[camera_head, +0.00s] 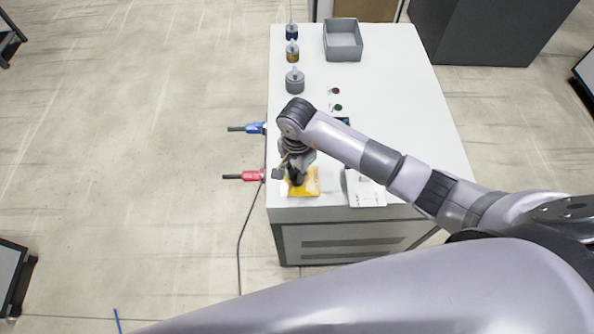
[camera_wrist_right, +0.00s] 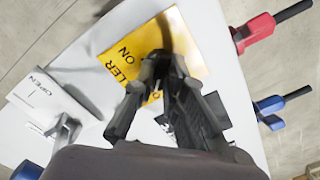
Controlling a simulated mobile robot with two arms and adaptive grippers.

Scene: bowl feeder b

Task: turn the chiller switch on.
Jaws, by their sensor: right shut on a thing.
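The yellow chiller switch plate (camera_head: 313,187) lies on the near left part of the white table top. In the right wrist view the yellow plate (camera_wrist_right: 183,40) shows part of the word CHILLER and the word ON. My right gripper (camera_head: 296,178) reaches down onto the plate. In the right wrist view my right gripper (camera_wrist_right: 163,80) has its fingers closed around the dark switch handle (camera_wrist_right: 158,62). The fingers hide much of the handle, and its exact setting is hard to tell. My left gripper is not in view.
A white plate (camera_head: 367,193) with a lever, marked OPEN in the wrist view (camera_wrist_right: 45,98), lies beside the switch. Red (camera_head: 252,176) and blue (camera_head: 254,128) handles stick out at the table's left edge. A grey bin (camera_head: 343,53) and grey cylinder (camera_head: 295,82) stand farther back.

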